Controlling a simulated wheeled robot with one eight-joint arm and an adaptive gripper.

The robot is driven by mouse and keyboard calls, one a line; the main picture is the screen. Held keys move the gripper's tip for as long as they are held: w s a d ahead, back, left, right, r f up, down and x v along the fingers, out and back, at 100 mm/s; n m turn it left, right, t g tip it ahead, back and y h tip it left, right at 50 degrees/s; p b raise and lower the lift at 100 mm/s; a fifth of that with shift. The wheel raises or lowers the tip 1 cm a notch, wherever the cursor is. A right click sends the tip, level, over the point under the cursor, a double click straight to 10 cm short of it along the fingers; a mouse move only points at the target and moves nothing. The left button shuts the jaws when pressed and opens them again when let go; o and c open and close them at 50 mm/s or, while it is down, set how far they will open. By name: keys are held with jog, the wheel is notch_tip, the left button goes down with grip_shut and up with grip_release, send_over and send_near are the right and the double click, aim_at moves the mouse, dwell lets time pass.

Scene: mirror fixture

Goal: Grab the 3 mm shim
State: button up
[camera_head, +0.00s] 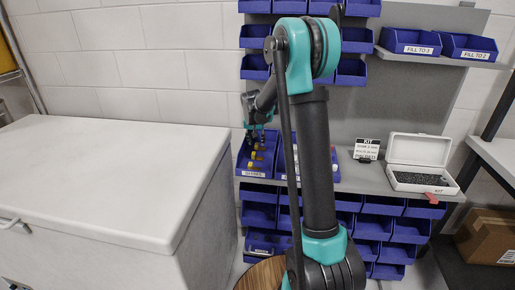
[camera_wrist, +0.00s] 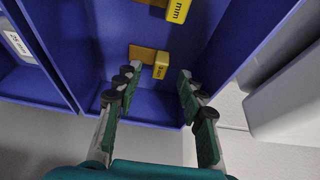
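A small yellow shim (camera_wrist: 160,66) with a dark printed label lies in a blue bin (camera_wrist: 110,40) in the wrist view. I cannot read its number surely. A flat yellow-brown piece (camera_wrist: 142,53) adjoins it. A larger yellow shim (camera_wrist: 179,10) marked "mm" is at the top edge, its number cut off. My gripper (camera_wrist: 158,76) is open, its two fingers on either side of the small shim and apart from it. In the head view my gripper (camera_head: 259,134) hangs over the bin, where several yellow shims (camera_head: 252,155) show small.
A labelled blue bin (camera_wrist: 20,45) adjoins on the left. The bin's walls rise close around my fingers. A white chest (camera_head: 110,180) stands at the left.

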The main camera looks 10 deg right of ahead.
jog(key=shift+x, duration=0.95)
grip_shut()
jog(key=shift+s+r, duration=0.1)
jog(key=shift+r, duration=0.1)
